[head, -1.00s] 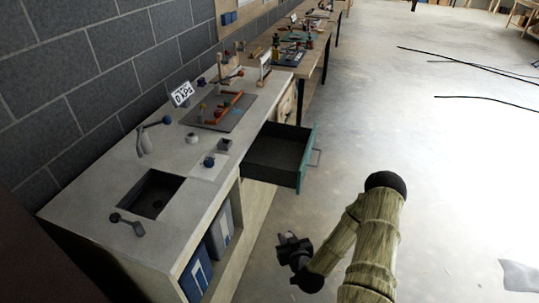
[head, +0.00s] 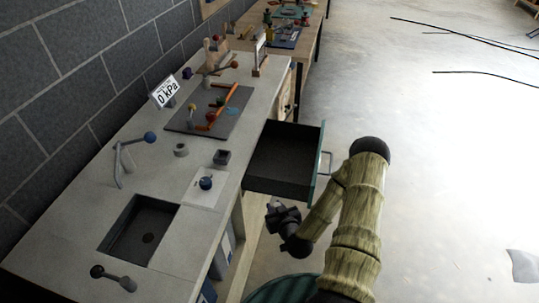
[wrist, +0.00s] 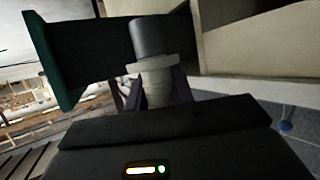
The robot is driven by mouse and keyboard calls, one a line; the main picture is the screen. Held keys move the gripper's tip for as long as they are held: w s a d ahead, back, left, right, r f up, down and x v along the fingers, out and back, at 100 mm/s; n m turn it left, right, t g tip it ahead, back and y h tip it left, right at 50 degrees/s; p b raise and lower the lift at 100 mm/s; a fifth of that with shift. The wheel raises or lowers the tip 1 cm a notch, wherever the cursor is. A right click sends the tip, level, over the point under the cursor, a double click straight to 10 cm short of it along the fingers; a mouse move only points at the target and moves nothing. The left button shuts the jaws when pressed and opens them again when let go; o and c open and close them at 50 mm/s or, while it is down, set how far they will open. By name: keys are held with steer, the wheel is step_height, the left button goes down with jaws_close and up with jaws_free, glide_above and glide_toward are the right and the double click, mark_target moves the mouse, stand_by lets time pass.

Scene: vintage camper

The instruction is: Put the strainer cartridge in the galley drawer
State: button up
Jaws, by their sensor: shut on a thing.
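The galley drawer (head: 279,168) is pulled open from the counter, with a teal front and a dark inside that looks empty. In the wrist view the drawer's teal front (wrist: 47,62) is at the left. My gripper (head: 283,214) is beside the drawer, on its near side in the head view, apart from it. In the wrist view my gripper (wrist: 155,92) is shut on the strainer cartridge (wrist: 148,40), which has a dark grey cylindrical end, a pale collar and a pale lower body. The cartridge cannot be made out clearly in the head view.
Open floor (head: 430,180) lies to the right.

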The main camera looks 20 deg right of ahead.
steer(key=shift+w, duration=0.55)
steer(key=shift+r, duration=0.1)
